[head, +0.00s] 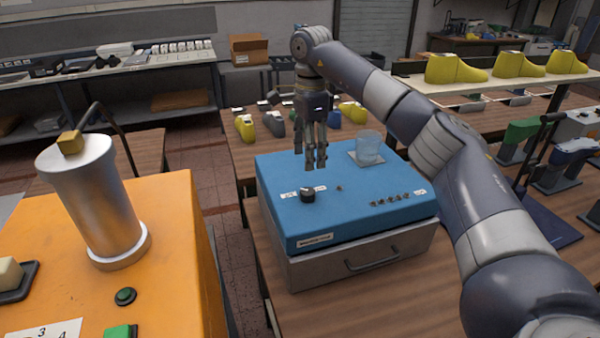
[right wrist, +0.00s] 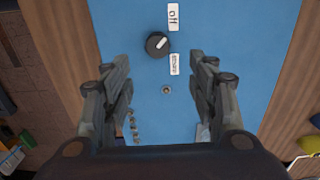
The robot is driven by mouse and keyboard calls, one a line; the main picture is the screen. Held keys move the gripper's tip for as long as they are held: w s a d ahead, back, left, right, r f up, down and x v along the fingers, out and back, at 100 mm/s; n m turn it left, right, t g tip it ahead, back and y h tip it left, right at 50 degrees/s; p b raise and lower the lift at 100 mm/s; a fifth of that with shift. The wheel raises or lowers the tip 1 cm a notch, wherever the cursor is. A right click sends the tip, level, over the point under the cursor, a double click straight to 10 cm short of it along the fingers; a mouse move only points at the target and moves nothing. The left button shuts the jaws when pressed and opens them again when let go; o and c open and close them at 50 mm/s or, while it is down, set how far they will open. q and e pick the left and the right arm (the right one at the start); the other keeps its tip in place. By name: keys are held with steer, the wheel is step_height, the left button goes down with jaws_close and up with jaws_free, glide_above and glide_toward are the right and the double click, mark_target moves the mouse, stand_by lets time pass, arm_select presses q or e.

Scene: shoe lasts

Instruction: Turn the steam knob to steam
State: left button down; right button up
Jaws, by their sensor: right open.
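The steam knob (head: 307,195) is a small black dial on the blue top of a box-shaped machine (head: 290,222). In the right wrist view the knob (right wrist: 155,46) has a white pointer mark aimed to the upper right, towards the "off" label (right wrist: 173,16). A second label (right wrist: 174,64), seemingly "steam", lies below right of it. My right gripper (head: 315,164) points down above the blue top, apart from the knob. Its fingers (right wrist: 162,62) are open and empty, with the knob ahead between and beyond the tips. My left gripper is not in view.
A clear cup (head: 368,147) stands on a pad at the blue top's back right. Several small buttons (head: 390,199) and a small metal stud (head: 339,188) are also on it. An orange machine (head: 165,235) with a metal cylinder (head: 98,200) stands at left.

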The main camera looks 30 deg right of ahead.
mark_target(309, 190)
steer(key=f, duration=0.2)
steer(key=f+p, duration=0.1)
steer(key=f, duration=0.1)
steer(key=shift+s, duration=0.4)
step_height(309, 190, down, 3)
steer(key=shift+w+f+p, duration=0.1)
steer(key=shift+f+p, duration=0.05)
steer(key=shift+p, duration=0.55)
step_height(309, 190, down, 3)
steer(key=shift+w+f+p, duration=0.1)
steer(key=shift+w+p, duration=0.05)
steer(key=shift+p, duration=0.2)
steer(key=c, duration=0.9)
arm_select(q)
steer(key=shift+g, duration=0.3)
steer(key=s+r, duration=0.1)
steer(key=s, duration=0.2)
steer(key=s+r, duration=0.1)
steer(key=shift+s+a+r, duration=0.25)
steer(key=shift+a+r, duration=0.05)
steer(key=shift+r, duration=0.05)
arm_select(e)
steer(key=shift+c, duration=0.8)
